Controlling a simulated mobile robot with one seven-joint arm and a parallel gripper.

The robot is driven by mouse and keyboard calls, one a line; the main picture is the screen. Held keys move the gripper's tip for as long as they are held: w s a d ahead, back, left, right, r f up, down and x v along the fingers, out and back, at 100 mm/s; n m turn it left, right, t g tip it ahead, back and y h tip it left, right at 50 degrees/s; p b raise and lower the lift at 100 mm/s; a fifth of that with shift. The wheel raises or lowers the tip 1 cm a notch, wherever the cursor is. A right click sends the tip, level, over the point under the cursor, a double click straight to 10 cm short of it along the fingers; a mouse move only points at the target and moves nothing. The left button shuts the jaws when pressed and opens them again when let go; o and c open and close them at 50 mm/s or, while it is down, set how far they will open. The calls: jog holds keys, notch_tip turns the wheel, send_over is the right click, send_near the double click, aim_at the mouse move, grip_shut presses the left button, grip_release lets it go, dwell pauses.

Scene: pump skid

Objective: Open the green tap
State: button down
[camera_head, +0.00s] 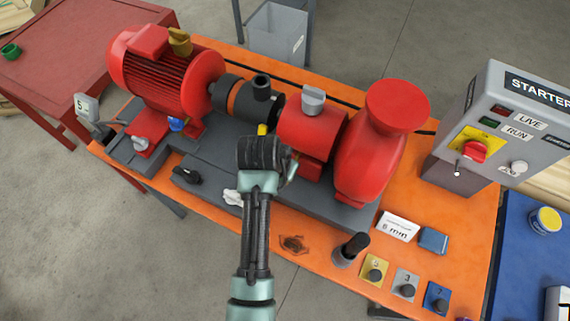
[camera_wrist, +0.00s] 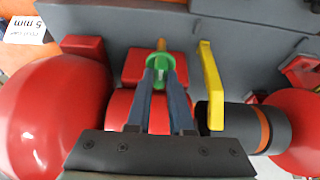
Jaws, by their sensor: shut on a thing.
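The green tap (camera_wrist: 160,63) shows in the wrist view, in front of a red block on the skid, with a small brass-coloured end beyond it. My gripper (camera_wrist: 160,78) is shut on the green tap, one finger on each side. In the head view my wrist hides the tap and the fingertips. I cannot tell from these frames whether the tap is turned open or closed.
A yellow lever (camera_wrist: 212,85) stands close to the right of my fingers in the wrist view. The red pump casing (camera_head: 370,150) and red motor (camera_head: 165,75) flank the work area. A starter box (camera_head: 500,120) stands at right. The orange bench front has some free room.

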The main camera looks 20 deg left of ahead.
dwell(0.4)
jog(key=c, duration=0.8)
grip_release()
jog(key=shift+r, duration=0.1)
jog(key=b+v, duration=0.2)
jog(key=v, duration=1)
jog(key=shift+s+r, duration=0.25)
jog(key=shift+r, duration=0.1)
jog(key=shift+w, duration=0.1)
